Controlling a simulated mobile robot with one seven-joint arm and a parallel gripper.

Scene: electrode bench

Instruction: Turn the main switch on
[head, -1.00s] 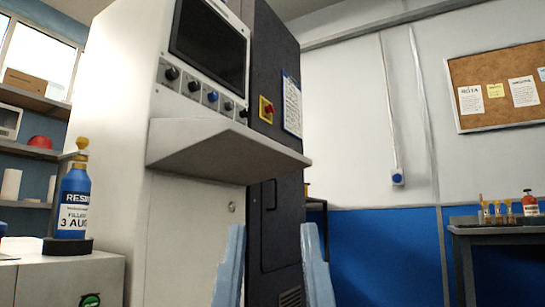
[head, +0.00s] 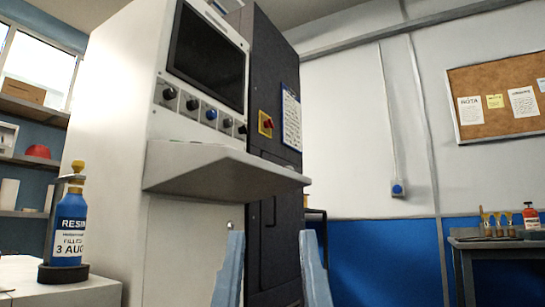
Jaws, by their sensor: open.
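The main switch appears to be the red rotary handle (head: 267,124) on a yellow plate (head: 262,131). It is on the dark cabinet side (head: 277,60), right of the console's control panel. Its exact handle angle is too small to tell. My gripper (head: 272,240) shows at the bottom middle as two pale blue fingers, spread apart with nothing between them. It appears below the switch in the picture and is not touching it.
A grey shelf (head: 215,168) juts out from the console below a row of knobs (head: 200,107) and a dark screen (head: 206,58). A notice sheet (head: 291,120) hangs right of the switch. A blue resin bottle (head: 70,225) stands at left. A bench (head: 500,242) stands at right.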

